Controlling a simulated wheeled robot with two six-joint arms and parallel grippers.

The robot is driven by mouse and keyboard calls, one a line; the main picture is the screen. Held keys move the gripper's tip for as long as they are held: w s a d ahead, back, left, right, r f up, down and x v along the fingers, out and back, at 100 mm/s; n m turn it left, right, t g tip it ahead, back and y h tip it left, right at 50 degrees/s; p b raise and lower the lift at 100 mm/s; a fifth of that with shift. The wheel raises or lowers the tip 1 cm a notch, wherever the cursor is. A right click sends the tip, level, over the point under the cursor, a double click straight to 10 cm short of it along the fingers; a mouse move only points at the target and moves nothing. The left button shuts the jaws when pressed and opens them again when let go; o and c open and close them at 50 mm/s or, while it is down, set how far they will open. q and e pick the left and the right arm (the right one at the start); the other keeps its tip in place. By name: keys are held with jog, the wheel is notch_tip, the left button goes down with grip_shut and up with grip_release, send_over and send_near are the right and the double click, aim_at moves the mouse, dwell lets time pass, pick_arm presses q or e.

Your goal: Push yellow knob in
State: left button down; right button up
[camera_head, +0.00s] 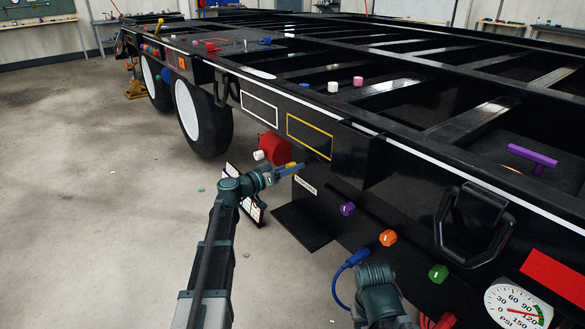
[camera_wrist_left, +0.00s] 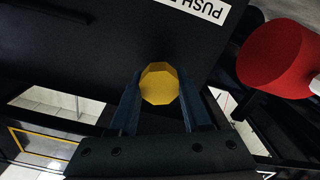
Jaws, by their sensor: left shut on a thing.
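The yellow knob (camera_wrist_left: 160,83) is a faceted knob on the black side panel of the trailer. In the left wrist view it sits between the two fingers of my left gripper (camera_wrist_left: 160,95), which is shut on it. In the head view my left gripper (camera_head: 288,171) reaches the panel from the left, beside the white label (camera_head: 305,185). The yellow knob is mostly hidden there by the gripper. In the wrist view the label reads "PUSH" upside down, its end cut off. Part of my right arm shows at the bottom of the head view, but its fingers do not show.
A red cylinder (camera_head: 272,148) with a white knob is left of the gripper. Purple (camera_head: 347,208), orange (camera_head: 388,238) and green (camera_head: 438,273) knobs line the panel to the right. A blue connector (camera_head: 357,257) and a pressure gauge (camera_head: 518,306) are lower right. Floor at left is mostly clear.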

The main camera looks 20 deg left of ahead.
dwell(0.4)
pick_arm(q)
jog(key=shift+x, duration=0.85)
jog(key=shift+c, duration=1.7)
grip_release()
jog(key=shift+s+a, duration=0.1)
jog(key=v, duration=1.3)
jog(key=shift+s+a, duration=0.2)
jog(key=shift+s, duration=0.1)
